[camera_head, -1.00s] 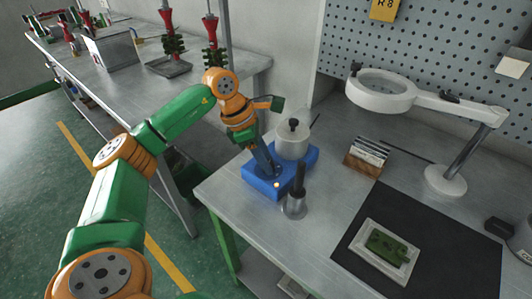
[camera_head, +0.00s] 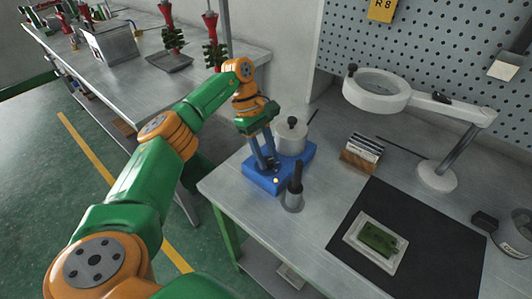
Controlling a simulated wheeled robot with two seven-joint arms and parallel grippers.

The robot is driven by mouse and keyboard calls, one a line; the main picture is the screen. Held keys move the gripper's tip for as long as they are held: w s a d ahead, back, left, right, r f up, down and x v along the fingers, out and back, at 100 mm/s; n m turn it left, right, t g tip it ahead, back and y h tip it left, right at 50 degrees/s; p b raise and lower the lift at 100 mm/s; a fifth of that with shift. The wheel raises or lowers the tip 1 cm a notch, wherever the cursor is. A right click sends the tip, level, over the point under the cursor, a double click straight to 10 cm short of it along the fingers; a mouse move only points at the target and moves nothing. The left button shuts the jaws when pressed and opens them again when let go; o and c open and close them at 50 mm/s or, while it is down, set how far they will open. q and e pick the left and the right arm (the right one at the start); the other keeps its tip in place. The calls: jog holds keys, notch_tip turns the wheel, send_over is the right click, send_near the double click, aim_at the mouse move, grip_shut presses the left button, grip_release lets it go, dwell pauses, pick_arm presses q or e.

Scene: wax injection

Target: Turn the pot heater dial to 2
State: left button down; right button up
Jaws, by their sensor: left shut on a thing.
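The pot heater (camera_head: 284,179) is a blue box on the near left corner of the grey workbench, with a small lit orange spot on its front. A grey lidded pot (camera_head: 291,139) with a black knob stands on it. My left gripper (camera_head: 264,166) points down at the heater's front left part, left of the pot. Its fingers are shut on the heater's dial, which they hide, so its setting cannot be read. My right gripper is not in view.
A metal cup with a black-handled tool (camera_head: 293,193) stands close in front of the heater. A card rack (camera_head: 361,152), a magnifier lamp (camera_head: 377,92) and a black mat (camera_head: 340,246) with a green piece in a tray lie to the right.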

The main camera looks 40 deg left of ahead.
pick_arm(q)
jog(key=shift+m, duration=0.3)
dwell(0.4)
jog(key=c, duration=0.5)
grip_release()
jog(key=v, duration=0.5)
jog(key=shift+w+d, duration=0.1)
jog(key=shift+r+p, duration=0.65)
jog(key=shift+p, duration=0.3)
jog(key=shift+a+r+p, duration=0.3)
jog(key=shift+a+p, duration=0.15)
jog(key=shift+p, duration=0.1)
